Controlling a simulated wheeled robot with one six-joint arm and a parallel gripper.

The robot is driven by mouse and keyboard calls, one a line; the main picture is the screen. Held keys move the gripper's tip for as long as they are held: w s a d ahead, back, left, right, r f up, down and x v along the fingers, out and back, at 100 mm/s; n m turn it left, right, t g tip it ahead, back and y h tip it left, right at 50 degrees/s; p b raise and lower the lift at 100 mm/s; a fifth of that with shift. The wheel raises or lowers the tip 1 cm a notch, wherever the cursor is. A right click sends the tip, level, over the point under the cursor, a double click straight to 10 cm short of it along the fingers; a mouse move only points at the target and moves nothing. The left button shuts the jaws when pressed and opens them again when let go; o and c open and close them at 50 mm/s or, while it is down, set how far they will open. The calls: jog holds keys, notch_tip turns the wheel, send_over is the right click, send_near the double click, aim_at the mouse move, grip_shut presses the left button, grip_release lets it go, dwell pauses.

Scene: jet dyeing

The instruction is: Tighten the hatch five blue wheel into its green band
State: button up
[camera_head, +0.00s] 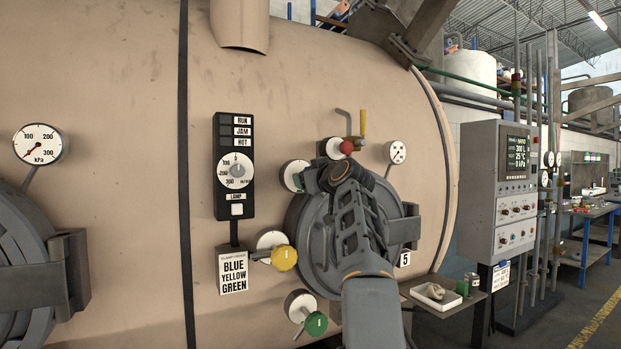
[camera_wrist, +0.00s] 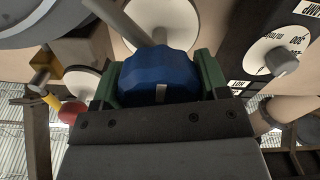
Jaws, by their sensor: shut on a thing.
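The blue wheel (camera_wrist: 160,75) fills the middle of the wrist view, with a short pale mark on its near edge. My gripper (camera_wrist: 159,82) is shut on it, with a green-padded finger on each side. In the head view my gripper (camera_head: 318,180) reaches the upper left rim of the round hatch five (camera_head: 310,245) and hides the blue wheel. A pale disc (camera_head: 292,174) shows there beside my gripper. A pale disc also shows behind the wheel in the wrist view (camera_wrist: 158,28). I cannot tell where the wheel's mark stands against a green band.
Below are the yellow wheel (camera_head: 285,258) and green wheel (camera_head: 316,323). A black lamp panel (camera_head: 234,165) is at left, above a sign (camera_head: 233,272) reading blue, yellow, green. A small gauge (camera_head: 396,152) is at right.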

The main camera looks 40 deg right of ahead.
jog(key=o, duration=0.9)
jog(key=shift+s, duration=0.15)
jog(key=s+b, duration=0.2)
jog(key=s, duration=0.2)
jog(key=s+a+b, duration=0.1)
jog(key=s, duration=0.4)
jog(key=s+b, duration=0.2)
jog(key=s, duration=0.2)
jog(key=shift+s+a+b, duration=0.2)
jog(key=shift+a+b, duration=0.1)
jog(key=shift+a, duration=0.1)
